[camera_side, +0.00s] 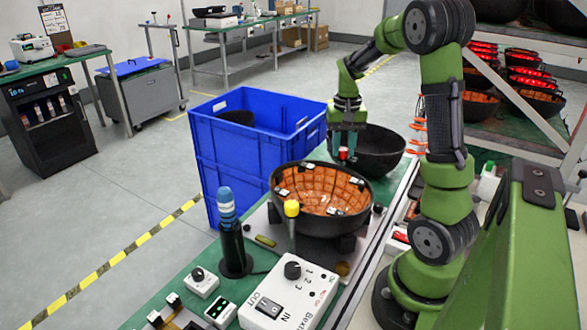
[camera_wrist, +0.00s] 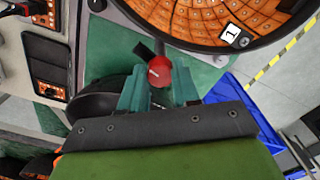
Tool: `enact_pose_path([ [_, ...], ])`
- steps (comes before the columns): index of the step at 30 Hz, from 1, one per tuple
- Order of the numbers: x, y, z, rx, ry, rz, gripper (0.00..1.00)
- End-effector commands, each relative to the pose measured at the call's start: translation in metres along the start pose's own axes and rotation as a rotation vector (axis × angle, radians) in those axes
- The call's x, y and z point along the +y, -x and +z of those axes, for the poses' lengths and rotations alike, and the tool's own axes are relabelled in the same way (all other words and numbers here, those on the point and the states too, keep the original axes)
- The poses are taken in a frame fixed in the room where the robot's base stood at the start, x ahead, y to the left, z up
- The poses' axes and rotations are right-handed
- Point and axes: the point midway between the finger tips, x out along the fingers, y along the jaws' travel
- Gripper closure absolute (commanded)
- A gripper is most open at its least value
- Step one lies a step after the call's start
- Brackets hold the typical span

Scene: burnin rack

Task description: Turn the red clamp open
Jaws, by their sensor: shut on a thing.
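The red clamp (camera_wrist: 160,71) shows in the wrist view as a round red knob with a pale mark on top. It stands beside the rim of the black bowl with the orange tiled inside (camera_wrist: 200,22). In the side view the red clamp (camera_side: 343,153) is small, at the far edge of the bowl (camera_side: 318,196). My gripper (camera_wrist: 160,84) has its two teal fingers on either side of the knob, shut on it. In the side view my gripper (camera_side: 345,142) points down over the clamp. The clamp's lower part is mostly hidden.
A yellow-topped clamp (camera_side: 292,209) stands at the bowl's near side. A second black bowl (camera_side: 376,152) is behind my gripper. A blue-topped post (camera_side: 229,225) and a white control box (camera_side: 290,292) are in front.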

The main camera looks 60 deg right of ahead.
Motion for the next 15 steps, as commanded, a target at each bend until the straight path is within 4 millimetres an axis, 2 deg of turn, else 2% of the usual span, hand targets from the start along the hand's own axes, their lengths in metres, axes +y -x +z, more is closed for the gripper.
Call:
enact_pose_path([
  [6,0.0002,0.0017,0.0001,0.001,0.144,-0.002,0.99],
  [15,0.0003,0.0018,0.0001,0.001,0.254,-0.002,0.99],
])
